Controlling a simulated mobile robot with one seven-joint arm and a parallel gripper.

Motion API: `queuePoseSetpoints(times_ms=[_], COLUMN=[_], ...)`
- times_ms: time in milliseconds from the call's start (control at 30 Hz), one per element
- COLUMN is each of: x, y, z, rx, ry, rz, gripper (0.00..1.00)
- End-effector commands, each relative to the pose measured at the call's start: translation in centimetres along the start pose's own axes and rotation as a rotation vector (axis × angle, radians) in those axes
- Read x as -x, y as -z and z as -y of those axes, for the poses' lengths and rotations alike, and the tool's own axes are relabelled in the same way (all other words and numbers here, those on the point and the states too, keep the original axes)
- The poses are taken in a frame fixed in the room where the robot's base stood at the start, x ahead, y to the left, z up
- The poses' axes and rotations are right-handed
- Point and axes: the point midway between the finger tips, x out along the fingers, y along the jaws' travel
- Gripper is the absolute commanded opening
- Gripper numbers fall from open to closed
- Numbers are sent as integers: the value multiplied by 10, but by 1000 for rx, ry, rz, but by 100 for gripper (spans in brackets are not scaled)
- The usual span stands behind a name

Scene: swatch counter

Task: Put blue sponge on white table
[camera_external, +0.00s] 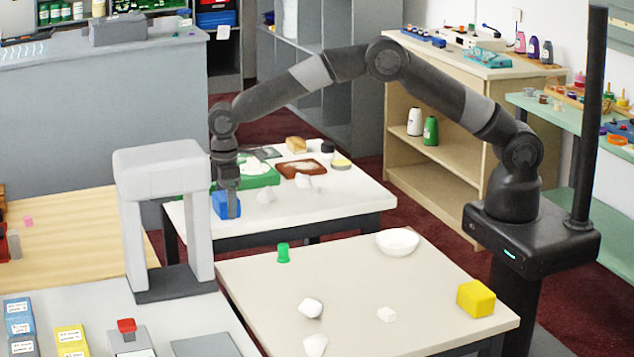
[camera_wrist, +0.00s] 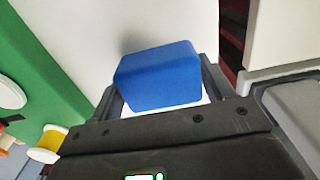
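The blue sponge (camera_external: 220,206) is a blue block at the left end of the white table (camera_external: 345,202) in the external view. My gripper (camera_external: 229,208) points straight down over it, one finger showing in front of the sponge. In the wrist view the blue sponge (camera_wrist: 158,76) fills the space between the two fingers of my gripper (camera_wrist: 163,90), which is shut on it. White tabletop (camera_wrist: 95,35) shows behind the sponge. I cannot tell whether the sponge's underside touches the table.
A green board (camera_external: 255,174) lies just behind the sponge, with a brown tray (camera_external: 302,168) and white lumps nearby. A grey arch-shaped stand (camera_external: 160,160) is left of my gripper.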

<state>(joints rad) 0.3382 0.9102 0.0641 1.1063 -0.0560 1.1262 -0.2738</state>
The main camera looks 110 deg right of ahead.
Motion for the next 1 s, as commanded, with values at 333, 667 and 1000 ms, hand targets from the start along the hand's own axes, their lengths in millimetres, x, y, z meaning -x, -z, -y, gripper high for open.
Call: queuePoseSetpoints(times_ms=[333, 667, 1000], x=[0, 23, 94], y=[0, 0, 1], z=[0, 0, 0], rx=[0, 0, 0], ry=[0, -1, -1], rz=[0, -3, -3], gripper=[94, 94, 94])
